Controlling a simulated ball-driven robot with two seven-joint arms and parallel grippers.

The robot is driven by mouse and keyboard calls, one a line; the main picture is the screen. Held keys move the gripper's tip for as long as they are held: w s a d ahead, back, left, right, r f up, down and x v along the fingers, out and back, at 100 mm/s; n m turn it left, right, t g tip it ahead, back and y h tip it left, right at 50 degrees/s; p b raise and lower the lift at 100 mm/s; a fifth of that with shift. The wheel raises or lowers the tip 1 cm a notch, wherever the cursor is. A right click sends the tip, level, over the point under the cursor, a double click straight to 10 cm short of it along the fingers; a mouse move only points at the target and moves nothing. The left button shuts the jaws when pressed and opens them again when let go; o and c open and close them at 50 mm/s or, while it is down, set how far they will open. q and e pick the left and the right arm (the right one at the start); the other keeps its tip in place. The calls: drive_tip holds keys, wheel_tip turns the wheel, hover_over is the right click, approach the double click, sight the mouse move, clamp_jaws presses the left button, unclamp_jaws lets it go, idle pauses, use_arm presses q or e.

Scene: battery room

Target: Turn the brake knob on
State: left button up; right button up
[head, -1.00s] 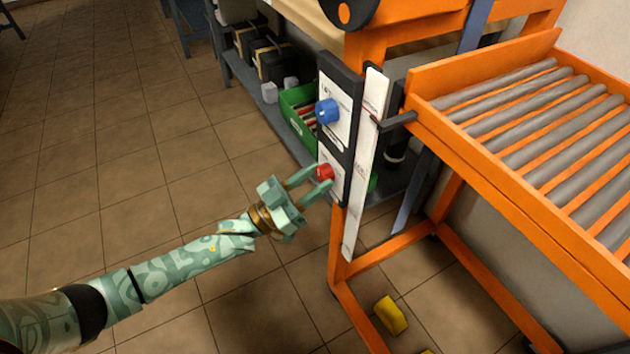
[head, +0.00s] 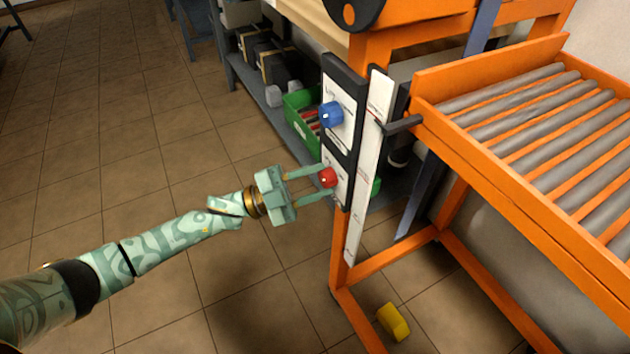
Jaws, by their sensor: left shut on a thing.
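A dark control panel (head: 341,136) with white plates stands on the orange frame of the roller stand. It carries a blue knob (head: 330,114) above and a red knob (head: 328,178) below. The small lettering beside the red knob cannot be read; I take it for the brake knob. My left gripper (head: 328,181) reaches in from the left and is shut on the red knob, one finger above it and one below. The exact finger contact is hard to see. My right gripper is not in view.
A grey roller bed (head: 540,113) in an orange frame is at the right. A dark lever (head: 404,124) sticks out beside the panel. A green bin (head: 301,118) sits on the shelf behind. A yellow block (head: 393,322) is low at the stand's foot. Tiled floor at left is clear.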

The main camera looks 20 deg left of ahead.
use_arm(q)
drive_tip(key=shift+f+m, duration=0.1)
drive_tip(key=shift+m, duration=0.5)
drive_tip(key=o, duration=1)
drive_tip(key=shift+a, duration=0.1)
